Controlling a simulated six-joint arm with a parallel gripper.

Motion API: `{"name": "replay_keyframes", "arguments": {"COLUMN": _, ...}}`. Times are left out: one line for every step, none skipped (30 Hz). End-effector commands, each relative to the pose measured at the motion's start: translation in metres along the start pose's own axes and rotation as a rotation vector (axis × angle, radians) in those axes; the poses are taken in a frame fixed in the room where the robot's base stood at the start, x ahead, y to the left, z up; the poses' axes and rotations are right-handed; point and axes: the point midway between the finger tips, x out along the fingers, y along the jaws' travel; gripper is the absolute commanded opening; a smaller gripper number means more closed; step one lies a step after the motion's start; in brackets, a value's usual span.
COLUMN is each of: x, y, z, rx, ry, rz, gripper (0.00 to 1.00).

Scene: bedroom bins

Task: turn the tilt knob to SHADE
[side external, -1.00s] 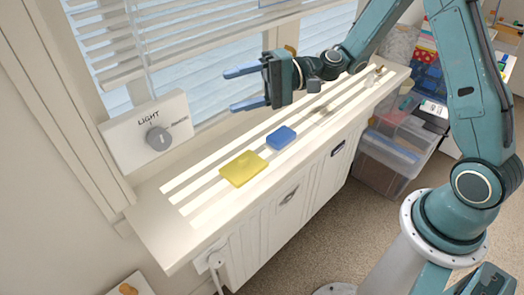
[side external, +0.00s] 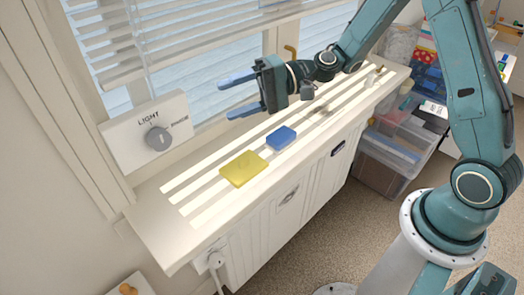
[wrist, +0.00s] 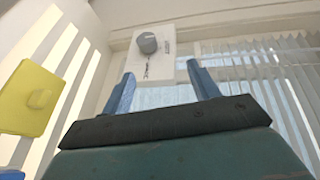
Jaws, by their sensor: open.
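The panel reads LIGHT at the upper left; a second word right of the knob is too small to read surely. A pale mark on the dial points roughly up. The knob (wrist: 147,43) and panel (wrist: 168,62) also show at the top of the wrist view. My gripper (side external: 226,99) is open and empty, its blue fingers pointing left, right of the panel and apart from it. In the wrist view the fingers (wrist: 162,69) spread below the knob.
A yellow pad (side external: 244,169) and a blue block (side external: 281,138) lie on the sunlit sill (side external: 160,236) below my gripper. White blinds (side external: 110,45) hang at the window behind. Clear bins (side external: 390,160) stand right of the sill. The space between fingers and knob looks free.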

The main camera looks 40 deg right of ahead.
Motion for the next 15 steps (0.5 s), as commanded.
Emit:
{"name": "replay_keyframes", "arguments": {"x": 0.009, "y": 0.004, "z": 0.002, "rx": -0.017, "ry": -0.007, "rz": 0.021, "gripper": 0.60}}
{"name": "replay_keyframes", "arguments": {"x": 0.014, "y": 0.007, "z": 0.002, "rx": -0.026, "ry": -0.008, "rz": 0.035, "gripper": 0.60}}
{"name": "replay_keyframes", "arguments": {"x": 0.019, "y": 0.010, "z": 0.002, "rx": -0.038, "ry": -0.007, "rz": 0.050, "gripper": 0.60}}
{"name": "replay_keyframes", "arguments": {"x": 0.023, "y": 0.012, "z": 0.002, "rx": -0.046, "ry": -0.007, "rz": 0.060, "gripper": 0.60}}
{"name": "replay_keyframes", "arguments": {"x": 0.026, "y": 0.014, "z": 0.002, "rx": -0.052, "ry": -0.007, "rz": 0.069, "gripper": 0.60}}
{"name": "replay_keyframes", "arguments": {"x": 0.029, "y": 0.016, "z": 0.002, "rx": -0.059, "ry": -0.007, "rz": 0.078, "gripper": 0.60}}
{"name": "replay_keyframes", "arguments": {"x": 0.030, "y": 0.017, "z": 0.003, "rx": -0.063, "ry": -0.007, "rz": 0.082, "gripper": 0.60}}
{"name": "replay_keyframes", "arguments": {"x": 0.031, "y": 0.018, "z": 0.002, "rx": -0.065, "ry": -0.007, "rz": 0.086, "gripper": 0.60}}
{"name": "replay_keyframes", "arguments": {"x": 0.032, "y": 0.018, "z": 0.002, "rx": -0.067, "ry": -0.005, "rz": 0.088, "gripper": 0.60}}
{"name": "replay_keyframes", "arguments": {"x": 0.032, "y": 0.019, "z": 0.002, "rx": -0.067, "ry": -0.005, "rz": 0.089, "gripper": 0.60}}
{"name": "replay_keyframes", "arguments": {"x": 0.032, "y": 0.019, "z": 0.002, "rx": -0.067, "ry": -0.004, "rz": 0.089, "gripper": 0.60}}
{"name": "replay_keyframes", "arguments": {"x": 0.032, "y": 0.019, "z": 0.002, "rx": -0.067, "ry": -0.004, "rz": 0.089, "gripper": 0.60}}
{"name": "replay_keyframes", "arguments": {"x": 0.032, "y": 0.019, "z": 0.002, "rx": -0.067, "ry": -0.004, "rz": 0.088, "gripper": 0.60}}
{"name": "replay_keyframes", "arguments": {"x": 0.032, "y": 0.019, "z": 0.002, "rx": -0.067, "ry": -0.005, "rz": 0.088, "gripper": 0.60}}
{"name": "replay_keyframes", "arguments": {"x": 0.033, "y": 0.019, "z": 0.002, "rx": -0.067, "ry": -0.005, "rz": 0.088, "gripper": 0.60}}
